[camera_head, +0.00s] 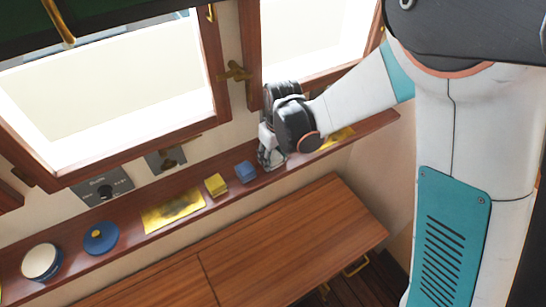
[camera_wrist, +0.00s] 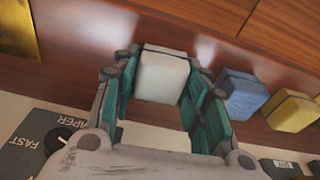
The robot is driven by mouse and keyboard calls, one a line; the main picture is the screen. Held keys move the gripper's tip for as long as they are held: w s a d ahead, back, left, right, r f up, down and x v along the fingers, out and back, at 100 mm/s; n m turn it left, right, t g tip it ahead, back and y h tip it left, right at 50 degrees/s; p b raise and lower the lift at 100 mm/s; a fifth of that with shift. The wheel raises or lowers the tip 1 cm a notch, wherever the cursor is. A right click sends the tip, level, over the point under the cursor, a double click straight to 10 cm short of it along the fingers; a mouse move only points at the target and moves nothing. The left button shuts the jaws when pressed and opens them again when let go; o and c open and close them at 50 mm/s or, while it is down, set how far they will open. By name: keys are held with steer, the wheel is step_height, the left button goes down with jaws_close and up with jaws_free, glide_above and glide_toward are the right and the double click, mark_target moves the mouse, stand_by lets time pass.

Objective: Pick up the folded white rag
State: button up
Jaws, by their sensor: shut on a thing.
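The folded white rag (camera_wrist: 162,75) is a small pale block between the two teal-padded fingers of my gripper (camera_wrist: 165,95) in the wrist view. The gripper is shut on it, with a finger on each side. In the head view my gripper (camera_head: 270,157) is at the wooden shelf below the windows, right of a blue block. The rag is mostly hidden there by the gripper. I cannot tell whether the rag still touches the shelf.
A blue block (camera_head: 245,171) and a yellow block (camera_head: 216,184) stand close beside my gripper on the narrow shelf (camera_head: 130,228). A gold plate (camera_head: 173,210), a blue disc (camera_head: 101,237) and a round white-topped tin (camera_head: 42,262) lie farther left. A wooden cabinet top (camera_head: 290,240) below is clear.

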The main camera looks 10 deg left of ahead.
mark_target(273, 156)
step_height(273, 156, up, 20)
steer(key=p, duration=0.4)
steer(key=shift+p, duration=0.3)
steer(key=shift+s, duration=0.1)
